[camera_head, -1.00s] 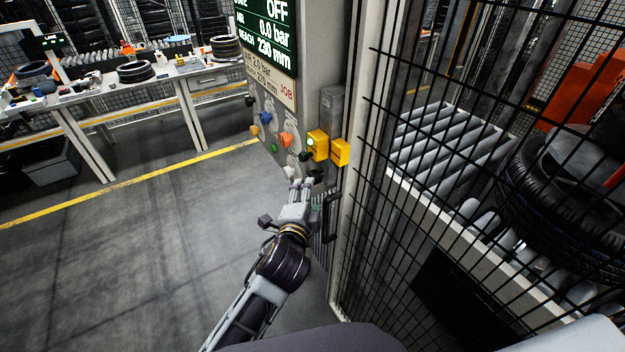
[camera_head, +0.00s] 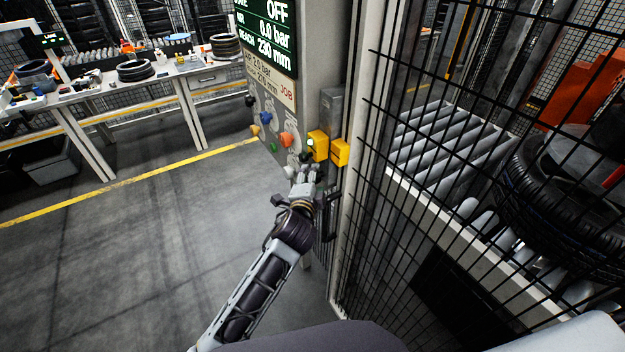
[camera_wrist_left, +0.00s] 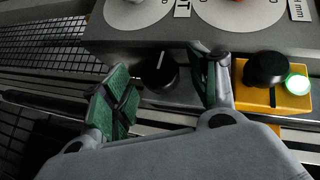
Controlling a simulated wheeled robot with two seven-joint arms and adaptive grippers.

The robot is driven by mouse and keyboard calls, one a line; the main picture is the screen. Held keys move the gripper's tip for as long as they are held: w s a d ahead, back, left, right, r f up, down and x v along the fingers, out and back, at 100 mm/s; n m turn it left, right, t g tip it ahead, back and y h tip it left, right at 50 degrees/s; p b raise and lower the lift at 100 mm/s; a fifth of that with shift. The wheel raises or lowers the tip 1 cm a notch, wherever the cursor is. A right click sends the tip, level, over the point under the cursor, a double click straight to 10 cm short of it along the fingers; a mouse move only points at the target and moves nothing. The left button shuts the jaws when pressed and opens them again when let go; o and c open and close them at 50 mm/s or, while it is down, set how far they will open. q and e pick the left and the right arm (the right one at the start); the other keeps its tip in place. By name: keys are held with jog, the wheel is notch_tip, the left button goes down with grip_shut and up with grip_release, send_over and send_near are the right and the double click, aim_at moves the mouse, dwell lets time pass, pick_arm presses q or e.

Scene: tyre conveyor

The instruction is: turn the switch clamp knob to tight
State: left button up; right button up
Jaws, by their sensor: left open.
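My left gripper (camera_head: 305,171) is at the lower part of the grey control panel. In the left wrist view its two green-padded fingers (camera_wrist_left: 165,82) are spread apart. A black knob (camera_wrist_left: 160,70) with a pale pointer line shows between and beyond the fingers, with no clear contact; its label cannot be read. In the head view the gripper hides this knob. Another black knob (camera_wrist_left: 266,69) sits on a yellow box (camera_wrist_left: 272,96) beside a lit green lamp (camera_wrist_left: 297,84), right of the fingers. My right gripper is out of view.
The panel carries a display (camera_head: 270,35) reading OFF, 0.0 bar and 230 mm, plus an orange knob (camera_head: 287,140) and other coloured knobs. A mesh fence (camera_head: 450,230) stands close on the right. Open floor (camera_head: 150,240) lies to the left.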

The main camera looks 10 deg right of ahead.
pick_arm(q)
jog(key=shift+w+d, duration=0.1)
jog(key=shift+w, duration=0.15)
jog(key=shift+c, duration=0.4)
jog(key=c, duration=0.9)
jog(key=shift+f, duration=0.1)
